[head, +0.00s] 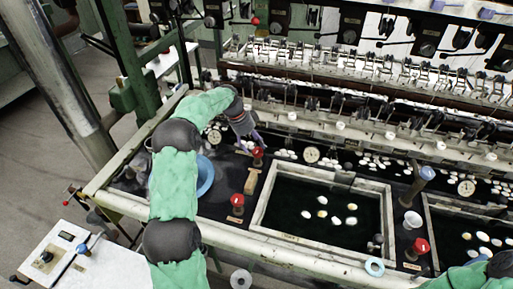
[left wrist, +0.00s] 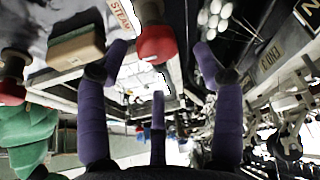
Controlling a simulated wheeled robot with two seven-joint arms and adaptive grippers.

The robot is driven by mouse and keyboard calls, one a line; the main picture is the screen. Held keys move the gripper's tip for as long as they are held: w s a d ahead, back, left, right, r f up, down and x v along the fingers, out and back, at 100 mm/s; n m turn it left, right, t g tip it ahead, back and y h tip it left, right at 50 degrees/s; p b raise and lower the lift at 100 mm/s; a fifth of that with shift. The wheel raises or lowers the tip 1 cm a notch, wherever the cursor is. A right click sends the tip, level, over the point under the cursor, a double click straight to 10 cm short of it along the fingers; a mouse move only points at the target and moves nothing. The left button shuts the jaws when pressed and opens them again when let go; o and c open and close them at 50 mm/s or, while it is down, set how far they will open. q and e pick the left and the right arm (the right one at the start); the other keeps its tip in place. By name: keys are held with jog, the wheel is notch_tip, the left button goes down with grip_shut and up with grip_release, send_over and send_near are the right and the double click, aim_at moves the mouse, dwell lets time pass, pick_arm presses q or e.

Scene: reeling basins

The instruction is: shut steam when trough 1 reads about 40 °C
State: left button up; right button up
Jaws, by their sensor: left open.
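My left gripper (head: 252,140) is open beside a red valve knob (head: 258,153) behind the near basin. In the left wrist view this red knob (left wrist: 156,44) sits between the spread purple fingers, with a "STEAM" label beside it; I cannot tell whether they touch. Another red knob (head: 237,200) stands left of the basin, and a third (head: 420,246) right of it. The dark basin (head: 258,222) holds several pale cocoons. Round dial gauges (head: 311,155) (head: 214,136) (head: 466,187) sit along the back; their readings are too small to read. My right gripper is out of view.
A second basin (head: 428,228) lies at the right. A blue bowl (head: 205,177) is partly behind my left arm. A wooden block (head: 254,181), white cup (head: 411,219) and blue-topped post (head: 427,173) stand around the basin. Reeling machinery (head: 370,70) crowds the back.

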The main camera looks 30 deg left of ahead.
pick_arm(q)
jog(key=v, duration=0.8)
jog(key=shift+r, duration=0.35)
jog(key=shift+a, duration=0.1)
